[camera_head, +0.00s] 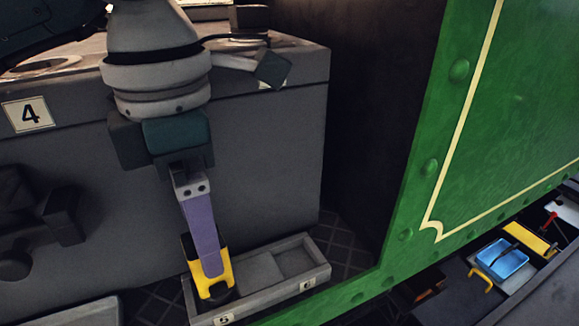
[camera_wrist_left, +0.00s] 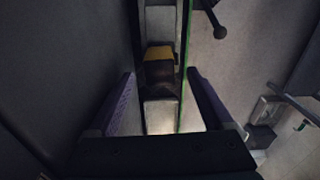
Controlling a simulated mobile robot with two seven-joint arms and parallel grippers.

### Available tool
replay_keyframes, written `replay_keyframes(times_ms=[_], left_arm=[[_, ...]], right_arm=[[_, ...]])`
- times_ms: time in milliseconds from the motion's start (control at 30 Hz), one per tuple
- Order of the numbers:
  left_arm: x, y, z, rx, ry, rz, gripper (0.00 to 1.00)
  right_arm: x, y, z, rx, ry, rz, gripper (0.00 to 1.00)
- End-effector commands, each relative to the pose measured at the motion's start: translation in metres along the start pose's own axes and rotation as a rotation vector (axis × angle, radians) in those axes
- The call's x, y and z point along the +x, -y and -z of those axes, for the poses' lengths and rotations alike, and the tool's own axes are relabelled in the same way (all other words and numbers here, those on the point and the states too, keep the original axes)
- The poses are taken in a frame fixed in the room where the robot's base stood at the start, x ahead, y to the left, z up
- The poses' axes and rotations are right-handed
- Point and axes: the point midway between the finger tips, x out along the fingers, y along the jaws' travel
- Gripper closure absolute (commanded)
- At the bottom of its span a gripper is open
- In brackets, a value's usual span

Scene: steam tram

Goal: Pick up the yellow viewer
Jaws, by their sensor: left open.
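The yellow viewer (camera_head: 214,289), yellow with dark parts, stands in the left compartment of a grey tray (camera_head: 262,306) labelled 5 and 6. My left gripper (camera_head: 211,266) reaches down from above, and its purple finger covers part of the viewer in the head view. In the left wrist view the two purple fingers (camera_wrist_left: 163,98) are spread apart, and the viewer (camera_wrist_left: 159,54) shows ahead between them. The gripper is open and empty. Whether a finger touches the viewer cannot be told. My right gripper is not in view.
A grey block (camera_head: 265,150) with a label 4 (camera_head: 29,114) stands behind the tray. A green riveted panel (camera_head: 490,110) rises close on the right. The tray's right compartment (camera_head: 295,259) looks empty. A blue tray (camera_head: 502,260) lies beyond the panel at lower right.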

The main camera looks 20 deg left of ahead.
Motion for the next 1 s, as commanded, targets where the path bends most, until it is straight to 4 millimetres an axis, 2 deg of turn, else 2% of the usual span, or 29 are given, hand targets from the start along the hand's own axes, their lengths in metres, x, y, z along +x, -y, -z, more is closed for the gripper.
replay_keyframes(times_ms=[133,400,1000], left_arm=[[0.018,0.000,0.000,0.000,-0.001,0.002,0.15],[0.021,0.000,0.000,0.000,0.001,0.000,0.15],[0.021,0.000,0.000,0.000,0.002,0.000,0.82]], right_arm=[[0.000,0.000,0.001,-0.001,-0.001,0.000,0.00],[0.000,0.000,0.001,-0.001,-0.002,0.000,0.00],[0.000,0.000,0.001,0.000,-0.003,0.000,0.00]])
